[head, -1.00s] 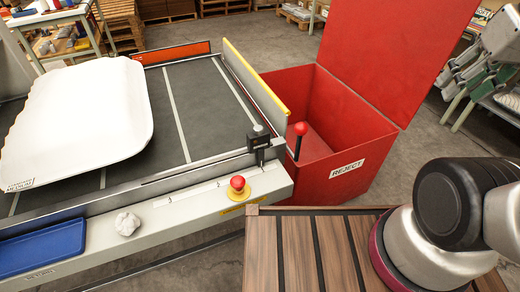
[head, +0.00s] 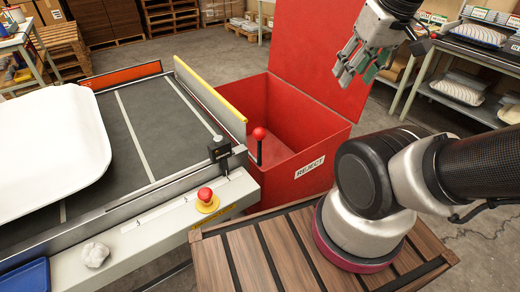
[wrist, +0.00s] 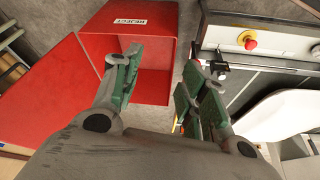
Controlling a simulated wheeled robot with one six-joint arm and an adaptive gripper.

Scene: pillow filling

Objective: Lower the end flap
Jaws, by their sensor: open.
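The end flap (head: 210,97), a grey panel with a yellow top edge, stands upright across the end of the dark conveyor bed (head: 150,130). A lever with a red ball knob (head: 259,133) stands beside the flap's near end, at the reject bin. My gripper (head: 352,68) is open and empty, raised in front of the bin's red lid and to the right of the flap. In the wrist view, my open fingers (wrist: 165,66) point toward the bin and conveyor end. The right finger hides most of the flap there.
The red reject bin (head: 312,187) stands open against the conveyor end, its lid (head: 315,45) upright. A red stop button (head: 205,195) sits on the front rail. Shelving stands at the right.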

